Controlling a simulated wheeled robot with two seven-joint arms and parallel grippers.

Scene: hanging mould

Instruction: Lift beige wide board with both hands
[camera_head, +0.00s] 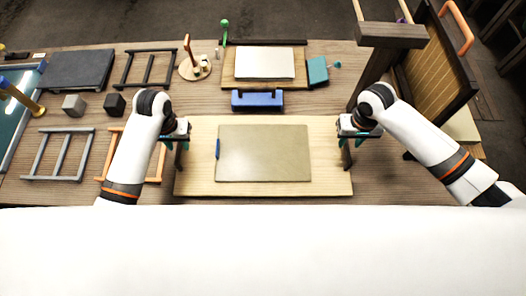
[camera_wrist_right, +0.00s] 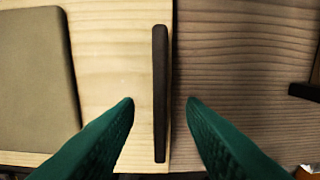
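The beige wide board (camera_head: 330,178) lies flat on the table in front of me, with a dark upright handle at each short end. My left gripper (camera_head: 177,141) is over the left handle (camera_head: 179,158), its teal fingers apart on either side of it. My right gripper (camera_head: 357,137) is over the right handle (camera_head: 346,157). In the right wrist view the right handle (camera_wrist_right: 160,95) stands between the open fingertips of the right gripper (camera_wrist_right: 161,103), with gaps on both sides. The left fingertips are partly hidden.
An olive-grey panel (camera_head: 265,153) with a blue strip on its left edge lies on the board. A blue block (camera_head: 257,99) stands just behind the board. An orange frame (camera_head: 152,167) lies close to the left. A wooden post (camera_head: 374,72) rises at the back right.

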